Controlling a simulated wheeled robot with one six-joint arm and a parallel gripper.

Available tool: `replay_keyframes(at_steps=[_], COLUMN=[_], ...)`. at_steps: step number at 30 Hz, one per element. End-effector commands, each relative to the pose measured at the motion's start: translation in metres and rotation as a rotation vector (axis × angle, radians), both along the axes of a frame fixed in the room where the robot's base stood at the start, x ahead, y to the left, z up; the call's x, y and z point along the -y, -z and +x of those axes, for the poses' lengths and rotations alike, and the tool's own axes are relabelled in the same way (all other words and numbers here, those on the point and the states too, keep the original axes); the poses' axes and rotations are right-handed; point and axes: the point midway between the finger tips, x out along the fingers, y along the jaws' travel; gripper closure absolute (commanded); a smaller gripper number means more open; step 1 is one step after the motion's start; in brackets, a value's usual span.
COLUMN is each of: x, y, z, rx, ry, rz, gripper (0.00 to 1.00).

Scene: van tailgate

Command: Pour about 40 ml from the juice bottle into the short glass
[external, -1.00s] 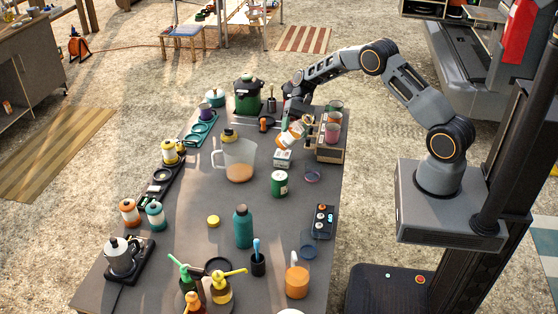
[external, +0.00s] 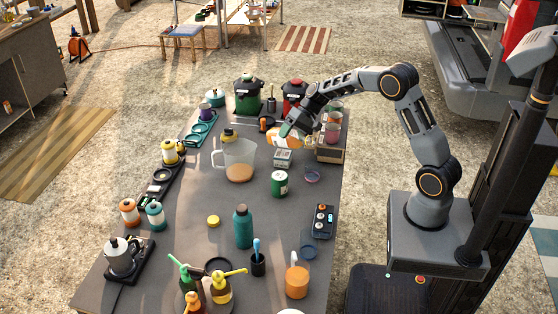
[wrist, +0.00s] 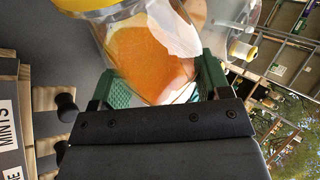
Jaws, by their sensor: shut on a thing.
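My gripper (external: 292,130) is shut on the juice bottle (external: 283,140), a clear container with orange liquid, held tilted far over above the table. In the wrist view the bottle (wrist: 150,60) sits between the green finger pads (wrist: 158,88), its orange liquid lying slanted; a yellow part shows at its upper left end. A small, low glass-like vessel (external: 312,176) with a purplish rim stands to the right of the green can; it may be the short glass, but I cannot tell its contents. No stream of liquid is visible.
A clear pitcher (external: 239,172) with orange liquid stands left of the bottle. A wooden rack (external: 331,154) with jars stands right. The table's middle is fairly clear.

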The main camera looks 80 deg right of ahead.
Motion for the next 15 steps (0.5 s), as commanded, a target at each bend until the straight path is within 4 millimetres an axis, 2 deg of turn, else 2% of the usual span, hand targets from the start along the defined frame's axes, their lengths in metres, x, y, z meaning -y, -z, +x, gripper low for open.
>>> replay_keyframes(at_steps=[1, 15], x=[0.0000, -0.0003], y=[0.0142, 0.0190], z=[-0.0001, -0.0006], rx=[0.024, 0.140], ry=[0.000, 0.000], rz=[-0.014, -0.082], gripper=[0.62, 0.62])
